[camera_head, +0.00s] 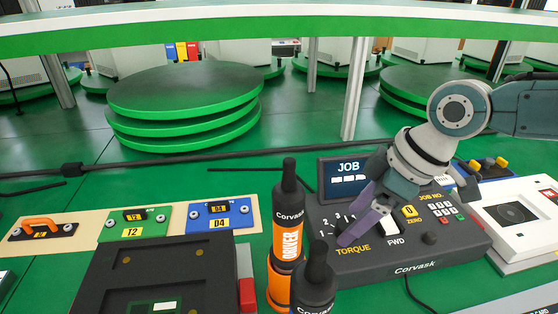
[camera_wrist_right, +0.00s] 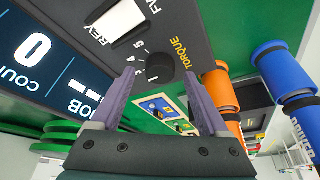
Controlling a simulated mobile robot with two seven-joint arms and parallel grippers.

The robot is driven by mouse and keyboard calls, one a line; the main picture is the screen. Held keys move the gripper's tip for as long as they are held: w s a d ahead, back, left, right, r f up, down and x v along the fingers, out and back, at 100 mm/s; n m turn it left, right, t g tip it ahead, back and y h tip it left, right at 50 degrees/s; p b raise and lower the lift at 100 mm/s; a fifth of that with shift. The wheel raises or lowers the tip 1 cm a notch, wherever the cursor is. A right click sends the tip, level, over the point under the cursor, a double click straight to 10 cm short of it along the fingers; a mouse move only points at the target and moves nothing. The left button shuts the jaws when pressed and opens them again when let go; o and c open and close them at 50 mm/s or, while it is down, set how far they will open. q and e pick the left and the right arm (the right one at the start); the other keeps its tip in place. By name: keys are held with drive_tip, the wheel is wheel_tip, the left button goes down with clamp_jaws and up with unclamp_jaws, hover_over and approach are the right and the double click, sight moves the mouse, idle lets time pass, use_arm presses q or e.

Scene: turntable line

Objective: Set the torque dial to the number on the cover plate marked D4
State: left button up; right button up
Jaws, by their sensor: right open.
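The torque dial (camera_wrist_right: 160,67) is a round black knob on the dark controller (camera_head: 440,258); in the head view my fingers mostly cover it. Numbers ring it, with 3, 4 and 5 showing in the wrist view; its pointer setting is unclear. My right gripper (camera_head: 352,222) is open over the dial, and in the wrist view its purple fingertips (camera_wrist_right: 160,78) flank the knob; contact cannot be told. The blue cover plate marked D4 (camera_head: 237,213) lies left of the controller, with small dark label text too small to read surely. My left gripper is not in view.
A black and orange driver (camera_head: 287,235) stands left of the controller, with another (camera_head: 316,283) in front. A green T2 plate (camera_head: 152,214) and an orange-handled plate (camera_head: 42,229) lie further left. The controller has a JOB screen (camera_head: 344,178), a FWD switch and a yellow ZERO button.

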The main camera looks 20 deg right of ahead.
drive_tip(key=shift+w+a+f, duration=0.1)
drive_tip(key=shift+a+f, duration=0.05)
drive_tip(key=shift+f, duration=0.25)
drive_tip(key=shift+c, duration=0.3)
clamp_jaws()
